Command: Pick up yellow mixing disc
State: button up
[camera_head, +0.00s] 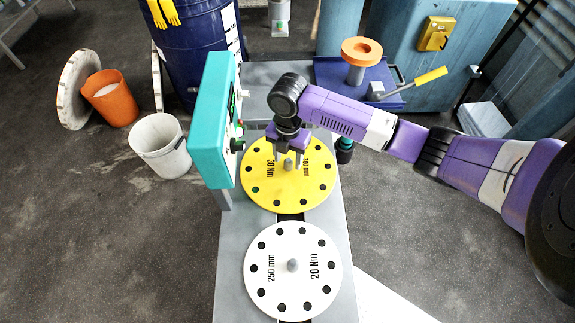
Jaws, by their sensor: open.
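The yellow mixing disc (288,196) lies flat on the grey bench, with dark holes around its rim, printed markings and a small grey knob (289,164) at its centre. My gripper (288,160) points down over the disc, its fingers on either side of the knob. The fingers are open. Whether they touch the knob cannot be told. My gripper and arm hide part of the disc's far edge. A white disc (292,293) of similar form, with a grey knob, lies nearer on the same bench.
A teal control box (212,120) stands close to the left of the yellow disc. A dark cylindrical item (345,150) is at the disc's right. Buckets stand at left.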

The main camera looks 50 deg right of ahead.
jog(key=shift+f, duration=1.15)
grip_shut()
jog(key=shift+d+r, duration=0.1)
dwell(0.4)
